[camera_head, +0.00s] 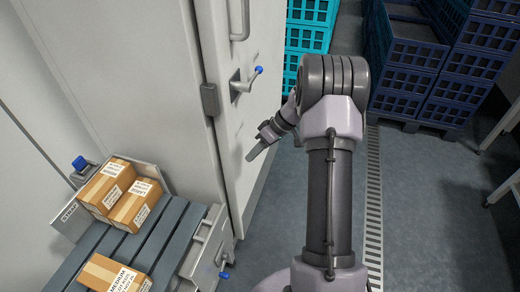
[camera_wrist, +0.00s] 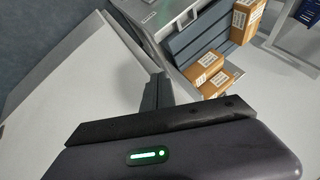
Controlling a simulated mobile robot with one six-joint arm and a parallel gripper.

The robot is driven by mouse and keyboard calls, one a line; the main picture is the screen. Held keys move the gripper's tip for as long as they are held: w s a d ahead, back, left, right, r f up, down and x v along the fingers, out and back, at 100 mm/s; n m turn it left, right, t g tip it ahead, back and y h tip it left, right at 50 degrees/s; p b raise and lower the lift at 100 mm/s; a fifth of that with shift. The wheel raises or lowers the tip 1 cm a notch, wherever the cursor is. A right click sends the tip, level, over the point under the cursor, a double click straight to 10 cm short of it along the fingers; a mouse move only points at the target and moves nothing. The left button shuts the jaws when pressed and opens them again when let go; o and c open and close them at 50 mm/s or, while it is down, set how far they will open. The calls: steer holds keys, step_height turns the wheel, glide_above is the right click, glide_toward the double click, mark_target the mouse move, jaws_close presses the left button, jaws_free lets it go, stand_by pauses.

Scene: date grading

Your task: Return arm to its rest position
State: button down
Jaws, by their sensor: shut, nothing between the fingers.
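My gripper (camera_head: 254,153) is at the end of my folded arm, in the middle of the head view, in front of the pale cabinet door (camera_head: 245,110). Its fingers are shut and hold nothing. In the wrist view the shut fingers (camera_wrist: 157,88) point toward the pale panels, with the conveyor end beyond them. The gripper appears apart from the door and the boxes.
Cardboard boxes (camera_head: 115,275) lie on a slatted conveyor (camera_head: 165,240) at the lower left. A door handle (camera_head: 246,82) with a blue knob sticks out. Teal crates (camera_head: 308,38) and dark blue crates (camera_head: 415,80) stand behind. Floor at the right is clear (camera_head: 430,210).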

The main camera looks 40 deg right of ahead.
steer(key=s+a+r+m+h+p, duration=0.1)
steer(key=s+a+r+m, duration=0.1)
steer(key=s+a+r, duration=0.5)
steer(key=s+a+r+m+h+p, duration=0.1)
steer(key=s+a+r+h, duration=0.1)
steer(key=a+r, duration=0.95)
steer(key=s+a+r+m+t, duration=0.1)
steer(key=s+a+r+m, duration=0.1)
steer(key=s, duration=0.5)
steer(key=s+a+r+m+t+h, duration=0.1)
steer(key=s+a+r+m, duration=0.2)
steer(key=s, duration=0.5)
steer(key=shift+a+r+h, duration=0.3)
steer(key=shift+a+r, duration=0.35)
steer(key=shift+a, duration=0.05)
